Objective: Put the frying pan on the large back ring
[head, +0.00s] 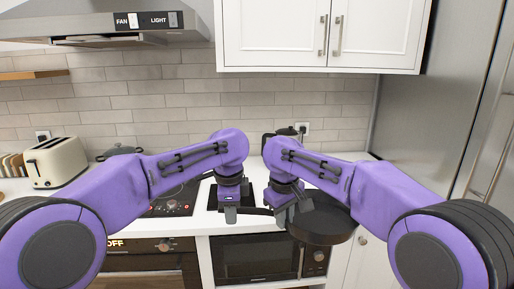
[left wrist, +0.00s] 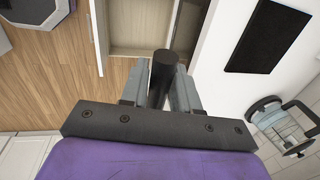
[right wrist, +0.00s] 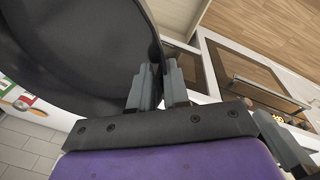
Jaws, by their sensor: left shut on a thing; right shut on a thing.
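The black frying pan (head: 325,224) is held in front of the counter at right of centre, its handle running left. My left gripper (head: 231,212) is shut on the handle, whose dark round end shows between its fingers in the left wrist view (left wrist: 165,70). My right gripper (head: 289,214) is shut on the pan near where handle and rim meet; the pan body fills the upper left of the right wrist view (right wrist: 80,45). The black hob (head: 172,198) with red lights is at left, mostly behind my left arm. I cannot make out the large back ring.
A dark lidded pot (head: 120,151) stands at back left beside a cream toaster (head: 56,162). A black flat slab (left wrist: 275,35) lies on the counter, with a glass kettle (left wrist: 280,122) nearby. A steel fridge (head: 440,100) stands at right. The range hood (head: 105,35) hangs above left.

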